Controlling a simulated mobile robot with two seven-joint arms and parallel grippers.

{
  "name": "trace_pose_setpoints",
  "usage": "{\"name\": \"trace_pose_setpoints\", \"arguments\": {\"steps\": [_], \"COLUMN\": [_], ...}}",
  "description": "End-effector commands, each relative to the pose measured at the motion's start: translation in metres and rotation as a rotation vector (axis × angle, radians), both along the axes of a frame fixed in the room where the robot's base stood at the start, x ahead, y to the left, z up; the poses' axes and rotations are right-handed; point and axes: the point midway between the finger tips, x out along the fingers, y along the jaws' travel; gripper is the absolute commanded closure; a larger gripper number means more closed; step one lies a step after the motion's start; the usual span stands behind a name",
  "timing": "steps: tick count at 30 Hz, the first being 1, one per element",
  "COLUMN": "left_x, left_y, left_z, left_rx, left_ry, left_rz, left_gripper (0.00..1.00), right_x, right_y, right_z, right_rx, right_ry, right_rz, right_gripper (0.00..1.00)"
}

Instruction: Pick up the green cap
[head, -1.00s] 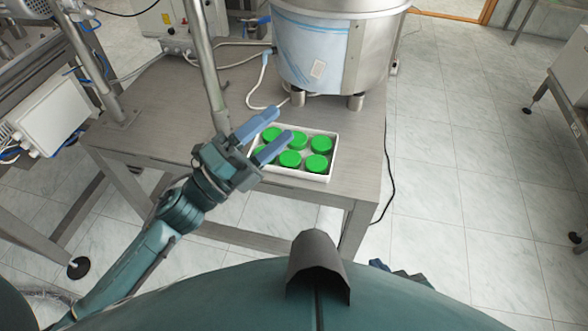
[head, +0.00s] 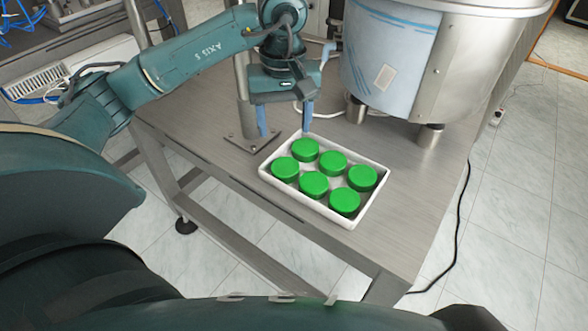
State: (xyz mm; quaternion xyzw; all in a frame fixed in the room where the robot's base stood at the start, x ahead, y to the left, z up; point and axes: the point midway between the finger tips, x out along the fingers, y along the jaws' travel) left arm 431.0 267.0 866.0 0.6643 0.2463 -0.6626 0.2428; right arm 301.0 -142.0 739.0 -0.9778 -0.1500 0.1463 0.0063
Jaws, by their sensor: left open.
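Several round green caps lie in a white tray on the metal table, in two rows. The nearest to my gripper is the back-left green cap (head: 305,149); others include the left cap (head: 285,169) and the front-right cap (head: 344,201). The white tray (head: 375,212) sits near the table's front edge. My left gripper (head: 285,134) points down just behind and left of the tray's back-left corner. Its two blue fingers are apart with nothing seen between them. The right fingertip appears close to the back-left cap; I cannot tell whether it touches. My right gripper is out of view.
A large steel bowl feeder (head: 465,65) on short legs stands behind the tray. A metal post on a base plate (head: 250,140) rises beside my left gripper. The metal table (head: 420,200) is bare right of the tray. A black cable (head: 461,210) hangs at its right side.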

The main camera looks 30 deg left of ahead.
Motion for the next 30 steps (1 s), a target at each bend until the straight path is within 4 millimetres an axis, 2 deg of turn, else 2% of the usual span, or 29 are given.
{"name": "trace_pose_setpoints", "arguments": {"steps": [1,6,14,21,25,30], "left_x": [-0.001,-0.001,-0.001,-0.001,0.000,0.000], "left_y": [0.000,-0.001,-0.001,0.001,0.001,0.001], "left_z": [-0.014,-0.043,-0.063,-0.098,-0.107,-0.107], "left_rx": [0.000,-0.003,-0.004,-0.005,-0.005,-0.006], "left_ry": [0.005,0.004,0.003,0.003,0.001,0.000], "left_rz": [0.001,0.001,0.000,0.001,0.001,0.001], "left_gripper": [0.40,0.40,0.40,0.40,0.40,0.40], "right_x": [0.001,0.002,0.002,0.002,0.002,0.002], "right_y": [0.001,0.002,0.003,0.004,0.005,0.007], "right_z": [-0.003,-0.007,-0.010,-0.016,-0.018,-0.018], "right_rx": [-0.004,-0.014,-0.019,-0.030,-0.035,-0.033], "right_ry": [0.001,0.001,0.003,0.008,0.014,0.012], "right_rz": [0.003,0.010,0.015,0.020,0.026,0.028], "right_gripper": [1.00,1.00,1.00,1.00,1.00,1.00]}}
